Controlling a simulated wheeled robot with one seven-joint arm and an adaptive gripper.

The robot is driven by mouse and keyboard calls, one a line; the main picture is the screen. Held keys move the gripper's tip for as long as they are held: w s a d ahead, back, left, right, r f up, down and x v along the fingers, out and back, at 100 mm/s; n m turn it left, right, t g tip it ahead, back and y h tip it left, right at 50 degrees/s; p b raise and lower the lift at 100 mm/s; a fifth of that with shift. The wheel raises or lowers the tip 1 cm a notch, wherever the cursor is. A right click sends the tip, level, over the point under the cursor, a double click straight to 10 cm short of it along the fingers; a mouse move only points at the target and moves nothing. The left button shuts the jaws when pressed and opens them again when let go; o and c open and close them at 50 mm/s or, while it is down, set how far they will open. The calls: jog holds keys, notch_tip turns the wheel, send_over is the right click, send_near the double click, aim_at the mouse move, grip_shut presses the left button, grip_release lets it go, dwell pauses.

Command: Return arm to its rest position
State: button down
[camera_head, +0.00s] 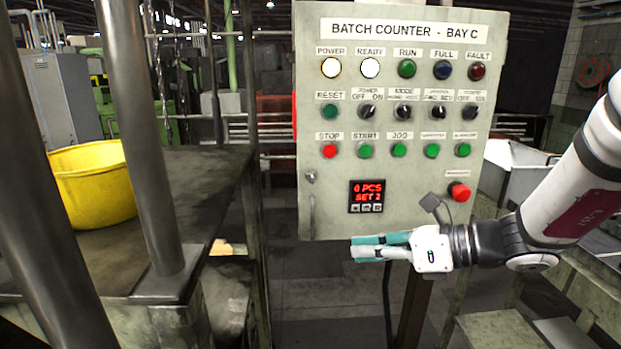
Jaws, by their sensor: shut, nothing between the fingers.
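My gripper (355,247) is at the lower right of the middle, at the end of my white arm that comes in from the right edge. Its teal and white fingers point left and lie together, with nothing between them. The fingers are in front of the bottom edge of a pale grey control panel (400,200) marked "BATCH COUNTER - BAY C". I cannot tell whether they touch it. The POWER lamp (331,68) and READY lamp (370,68) look bright white. The red display (367,193) reads "0 PCS" and "SET 2".
A red mushroom button (459,192) sits just above my gripper. A dark table (215,190) with a yellow tub (92,185) and thick metal posts (140,130) is at left. A pale bin (500,170) stands behind my arm. Open floor (320,290) shows below the panel.

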jog(key=s+a+f+n+g+h+b, duration=0.15)
jog(key=s+n+g+h, duration=0.4)
jog(key=s+n, duration=0.8)
jog(key=s+d+r+n+t+h, duration=0.1)
jog(key=d+n+t+h, duration=0.1)
jog(key=n, duration=0.4)
jog(key=s+d+r+n+t+h+b, duration=0.1)
jog(key=d+r+n+t+h, duration=0.1)
jog(key=d+n+h, duration=0.3)
jog(key=shift+s+d+n+b, duration=0.3)
jog(key=shift+d+n, duration=0.2)
jog(key=shift+n, duration=0.55)
